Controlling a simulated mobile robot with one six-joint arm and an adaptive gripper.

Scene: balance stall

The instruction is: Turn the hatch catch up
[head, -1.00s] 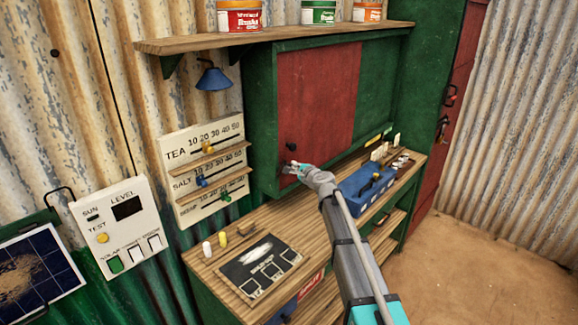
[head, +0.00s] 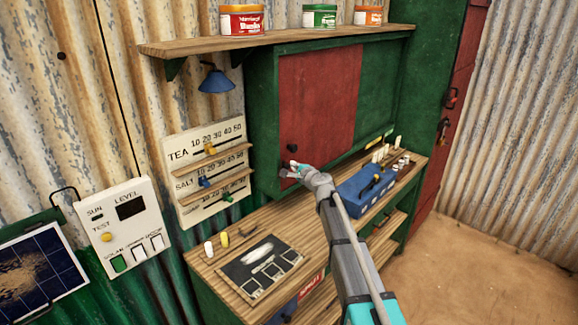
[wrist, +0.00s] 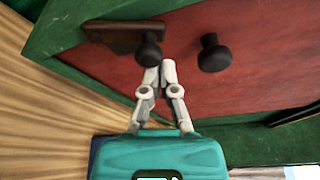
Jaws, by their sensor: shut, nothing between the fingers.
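The red hatch panel (head: 318,100) is set in a green cabinet frame (head: 262,120) above the counter. A round black knob (head: 292,148) is on its lower left; it also shows in the wrist view (wrist: 214,52). The hatch catch (wrist: 110,32), a dark brown bar with a black knob at one end, lies along the panel's edge in the wrist view. My gripper (head: 288,170) is at the hatch's lower left corner. In the wrist view my gripper (wrist: 158,72) is shut and empty, its tips right by the catch's knob; I cannot tell if they touch. In the head view my gripper hides the catch.
The wooden counter (head: 200,262) below holds a dark board (head: 262,268) and a blue box (head: 366,190). A slider board (head: 180,150) and a blue lamp (head: 215,80) are left of the cabinet. A shelf (head: 190,46) with tins runs above.

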